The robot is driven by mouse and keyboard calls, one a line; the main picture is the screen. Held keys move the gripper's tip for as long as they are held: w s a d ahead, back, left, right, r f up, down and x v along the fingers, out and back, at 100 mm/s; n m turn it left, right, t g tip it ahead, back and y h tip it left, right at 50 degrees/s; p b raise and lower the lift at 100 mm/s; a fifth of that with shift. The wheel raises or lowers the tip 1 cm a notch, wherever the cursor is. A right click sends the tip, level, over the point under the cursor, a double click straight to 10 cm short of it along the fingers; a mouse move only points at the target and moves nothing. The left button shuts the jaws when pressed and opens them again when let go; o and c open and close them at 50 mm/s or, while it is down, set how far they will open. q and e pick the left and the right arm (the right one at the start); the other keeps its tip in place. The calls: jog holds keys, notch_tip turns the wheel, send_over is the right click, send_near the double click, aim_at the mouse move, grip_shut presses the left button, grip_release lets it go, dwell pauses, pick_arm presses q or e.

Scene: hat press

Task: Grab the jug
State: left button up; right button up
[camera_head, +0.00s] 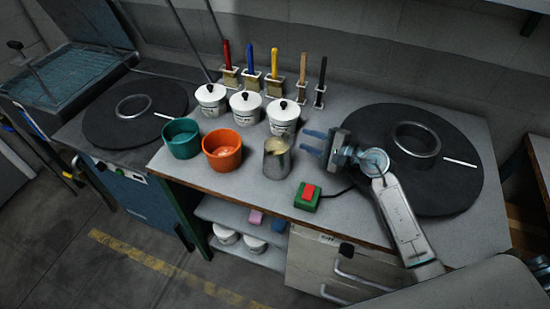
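The jug (277,165) is a grey metal cylinder with pale cream-coloured content showing at its top. It stands upright near the front edge of the workbench, right of an orange cup (222,152). My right gripper (309,142) is just right of the jug, with its blue fingers pointing left towards it. The fingers are spread apart with nothing between them, and a small gap separates them from the jug. My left gripper is not in view.
A teal cup (182,139) stands left of the orange one. Several white lidded pots (246,107) and upright colored-handled brushes (275,72) stand behind. A green box with a red button (308,196) sits in front of my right gripper. A black round plate (462,185) lies at right.

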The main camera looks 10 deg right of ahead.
aim_at(286, 134)
jog(key=p+x, duration=0.4)
jog(key=x, duration=0.3)
jog(key=shift+a, duration=0.35)
jog(key=shift+w+a+f, duration=0.25)
jog(key=shift+w, duration=0.05)
grip_shut()
jog(key=shift+r, duration=0.1)
